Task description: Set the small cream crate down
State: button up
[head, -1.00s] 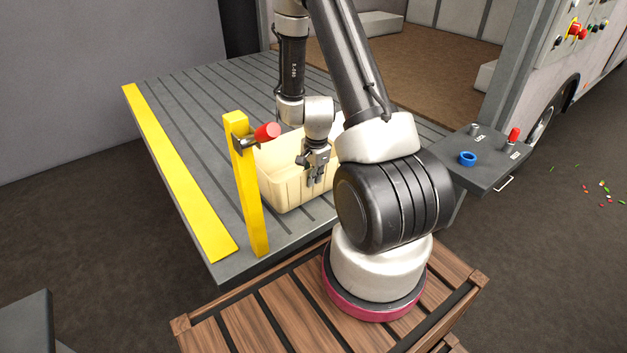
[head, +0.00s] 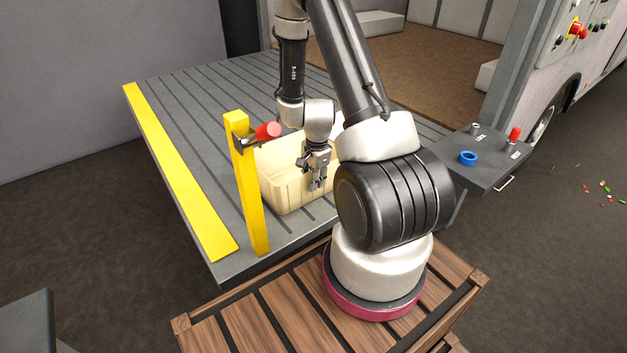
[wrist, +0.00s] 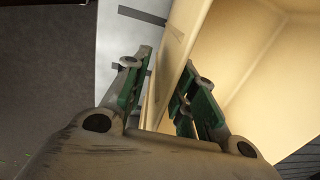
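The small cream crate (head: 286,190) stands upright on the grey slatted deck (head: 200,110), close to its front edge, and looks to be resting on it. My gripper (head: 316,184) is at the crate's near wall, pointing down. In the wrist view my gripper (wrist: 165,85) is open, with one green-padded finger outside the crate wall (wrist: 172,70) and the other inside. A gap shows between the outer finger and the wall. The visible part of the crate's inside looks empty; my arm hides its right side.
A yellow post (head: 248,190) with a red-ended lever (head: 267,131) stands just left of the crate. A yellow strip (head: 175,165) marks the deck's left edge. A grey control shelf (head: 485,152) juts out at the right. The deck left of and behind the crate is clear.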

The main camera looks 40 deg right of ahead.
jog(key=s+a+r+n, duration=0.2)
jog(key=r, duration=0.7)
jog(key=s+a+r+n+t, duration=0.1)
jog(key=s+r+n, duration=0.15)
jog(key=r, duration=0.75)
jog(key=s+a+r+n, duration=0.1)
jog(key=a+r+n, duration=0.15)
jog(key=r, duration=0.65)
jog(key=s+a+r+n+t, duration=0.2)
jog(key=s+r+n, duration=0.8)
jog(key=s, duration=0.5)
jog(key=shift+a+r+n, duration=0.3)
jog(key=shift+a+r, duration=0.2)
jog(key=shift+r, duration=0.15)
